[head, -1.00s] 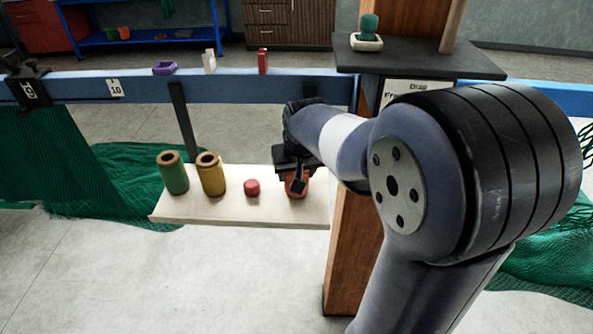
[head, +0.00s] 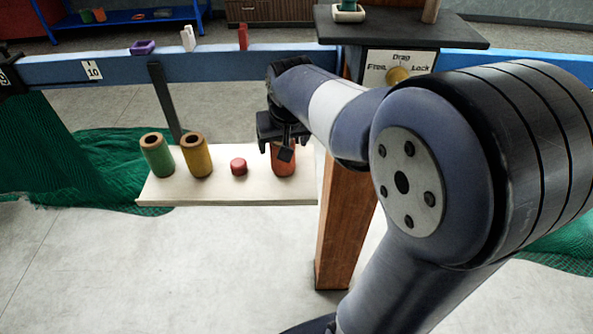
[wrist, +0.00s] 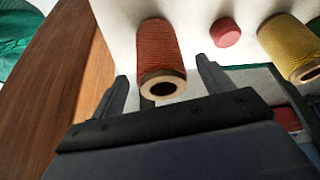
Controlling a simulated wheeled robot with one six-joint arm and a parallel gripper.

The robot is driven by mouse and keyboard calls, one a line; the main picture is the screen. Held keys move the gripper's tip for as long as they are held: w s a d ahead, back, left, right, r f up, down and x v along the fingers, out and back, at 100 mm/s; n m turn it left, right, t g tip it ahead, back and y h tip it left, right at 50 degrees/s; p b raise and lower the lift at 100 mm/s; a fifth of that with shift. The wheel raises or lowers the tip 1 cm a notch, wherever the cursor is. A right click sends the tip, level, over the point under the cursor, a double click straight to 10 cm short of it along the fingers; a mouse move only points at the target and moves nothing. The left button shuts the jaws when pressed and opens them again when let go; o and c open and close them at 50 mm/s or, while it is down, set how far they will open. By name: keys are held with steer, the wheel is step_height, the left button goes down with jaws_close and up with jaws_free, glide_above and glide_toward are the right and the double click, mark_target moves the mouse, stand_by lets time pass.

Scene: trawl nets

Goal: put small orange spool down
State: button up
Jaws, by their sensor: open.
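The small orange spool (head: 284,163) stands upright at the right end of a pale shelf board (head: 225,195). In the wrist view the orange spool (wrist: 161,55) shows its wound side and its pale end with a dark hole. My gripper (head: 284,150) is above and in front of the spool in the head view and hides its top. In the wrist view my gripper (wrist: 162,85) is open, with one finger on each side of the spool's near end and gaps visible beside it. Nothing is held.
A red disc (head: 239,166), a yellow spool (head: 196,155) and a green spool (head: 157,155) stand left of the orange spool on the board. A wooden post (head: 347,225) rises close at the right. A blue beam (head: 210,65) runs behind, with green netting (head: 95,150) at left.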

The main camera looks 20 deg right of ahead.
steer(key=s+r+b, duration=0.1)
steer(key=s+b, duration=0.1)
steer(key=s, duration=1)
steer(key=shift+s+a+r, duration=0.2)
steer(key=shift+s+a, duration=0.1)
steer(key=shift+a, duration=0.05)
